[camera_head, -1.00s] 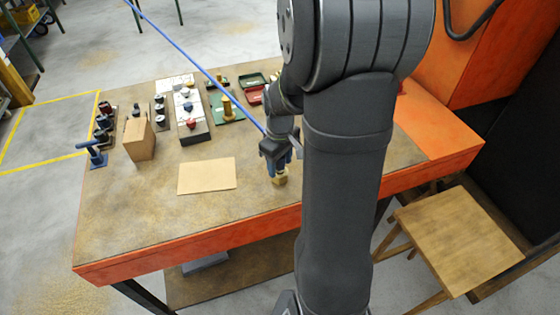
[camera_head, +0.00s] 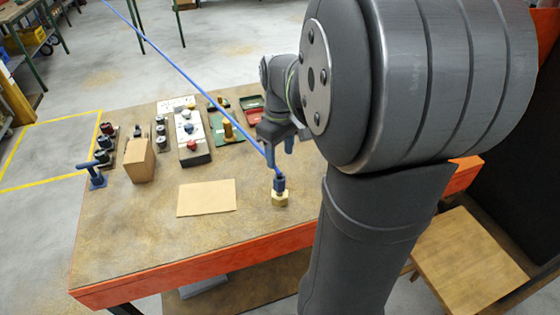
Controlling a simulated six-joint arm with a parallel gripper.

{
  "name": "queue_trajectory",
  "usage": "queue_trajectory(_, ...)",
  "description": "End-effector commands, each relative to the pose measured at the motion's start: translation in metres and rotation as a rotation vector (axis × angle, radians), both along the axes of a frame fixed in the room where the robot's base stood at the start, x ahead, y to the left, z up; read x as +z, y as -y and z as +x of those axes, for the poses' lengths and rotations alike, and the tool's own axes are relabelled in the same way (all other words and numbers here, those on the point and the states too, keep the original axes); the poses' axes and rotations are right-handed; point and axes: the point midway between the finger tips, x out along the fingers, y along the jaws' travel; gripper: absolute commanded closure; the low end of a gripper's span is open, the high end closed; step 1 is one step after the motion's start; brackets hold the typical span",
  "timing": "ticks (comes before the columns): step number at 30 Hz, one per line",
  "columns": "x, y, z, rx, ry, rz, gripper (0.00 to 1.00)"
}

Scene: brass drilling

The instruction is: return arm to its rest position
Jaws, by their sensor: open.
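My gripper (camera_head: 280,150) hangs above the right part of the workbench (camera_head: 130,245), with its blue fingers apart and pointing down. I see nothing held between them. Below it a brass fitting (camera_head: 280,199) with a blue top stands upright on the bench. The blue hose or cable (camera_head: 190,72) runs from the upper left down to the fitting's top and passes close to my gripper. My large grey arm covers the right side of the bench.
A tan sheet (camera_head: 206,198) lies left of the fitting. A wooden stool (camera_head: 467,262) is at right.

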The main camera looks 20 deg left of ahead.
Motion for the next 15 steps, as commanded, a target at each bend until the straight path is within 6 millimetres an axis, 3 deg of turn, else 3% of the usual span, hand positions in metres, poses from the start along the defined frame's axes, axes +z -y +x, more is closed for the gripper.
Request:
queue_trajectory(11,0.001,0.000,0.000,0.000,0.000,0.000,0.49)
queue_trajectory(15,-0.008,0.000,0.000,0.000,-0.003,-0.002,0.49)
